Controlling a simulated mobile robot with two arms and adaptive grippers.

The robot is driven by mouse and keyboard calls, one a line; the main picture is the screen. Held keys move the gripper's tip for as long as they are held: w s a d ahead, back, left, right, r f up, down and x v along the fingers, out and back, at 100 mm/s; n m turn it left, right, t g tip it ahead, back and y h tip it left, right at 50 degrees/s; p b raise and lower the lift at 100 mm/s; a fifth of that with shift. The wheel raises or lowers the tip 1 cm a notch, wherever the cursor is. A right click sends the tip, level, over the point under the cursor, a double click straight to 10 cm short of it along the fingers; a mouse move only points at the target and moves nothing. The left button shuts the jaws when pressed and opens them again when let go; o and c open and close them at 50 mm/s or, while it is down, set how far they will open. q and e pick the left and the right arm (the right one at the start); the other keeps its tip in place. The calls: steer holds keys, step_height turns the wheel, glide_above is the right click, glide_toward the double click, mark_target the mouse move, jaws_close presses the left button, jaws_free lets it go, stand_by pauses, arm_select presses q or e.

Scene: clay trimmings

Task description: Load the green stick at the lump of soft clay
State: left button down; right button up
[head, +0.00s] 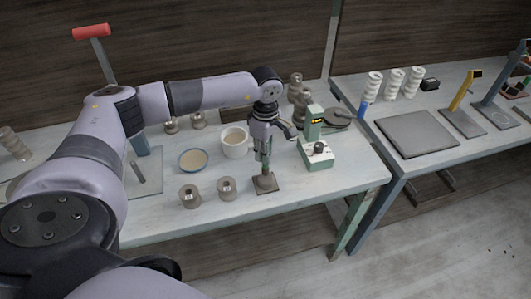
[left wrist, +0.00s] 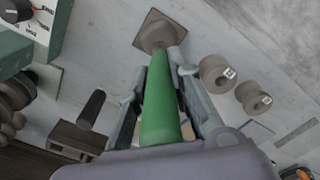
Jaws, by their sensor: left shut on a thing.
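My left gripper (head: 263,151) is shut on the green stick (left wrist: 160,105) and holds it pointing down; it also shows in the left wrist view (left wrist: 158,78). The lump of soft clay (left wrist: 157,35) is grey-brown and lies on a small square brown board (left wrist: 139,41) near the table's front edge. In the head view the lump (head: 265,178) is right below the gripper. The stick's far end overlaps the lump in the left wrist view; I cannot tell whether they touch. My right gripper is not in view.
Two labelled spools (head: 227,186) stand left of the board. A white cup (head: 234,148) and a blue-rimmed bowl (head: 193,160) are behind them. A green and white device (head: 315,151) with a dark knob stands to the right. A second table (head: 350,92) stands farther right.

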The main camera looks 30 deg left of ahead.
arm_select(q)
step_height(320, 180, up, 5)
steer(key=shift+f+p, duration=0.1)
steer(key=shift+p, duration=0.95)
